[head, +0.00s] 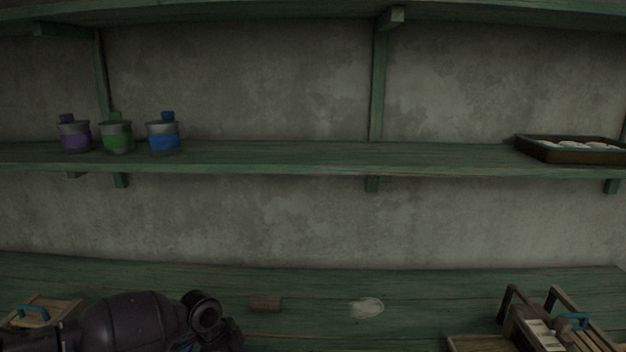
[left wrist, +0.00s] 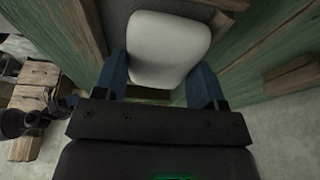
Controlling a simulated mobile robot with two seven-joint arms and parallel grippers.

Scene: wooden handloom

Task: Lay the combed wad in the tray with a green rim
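In the left wrist view, my left gripper (left wrist: 161,85) has its two blue fingers on either side of a pale, rounded wad (left wrist: 168,45). The wad fills the gap between the fingers and sticks out past their tips, over a dark grey surface with a brown edge. In the head view my left arm is at the lower left and hides its gripper and the wad. A dark tray (head: 541,151) with a bluish-green inner edge stands at the right end of the shelf with several white pieces in it. No other tray with a clear green rim shows. My right gripper is out of view.
Purple (head: 75,136), green (head: 117,137) and blue (head: 163,137) jars stand on the shelf's left. On the bench lie a brown block (head: 265,303) and a whitish flat patch (head: 366,308). A wooden rack (head: 511,303) stands at right. The shelf's middle is free.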

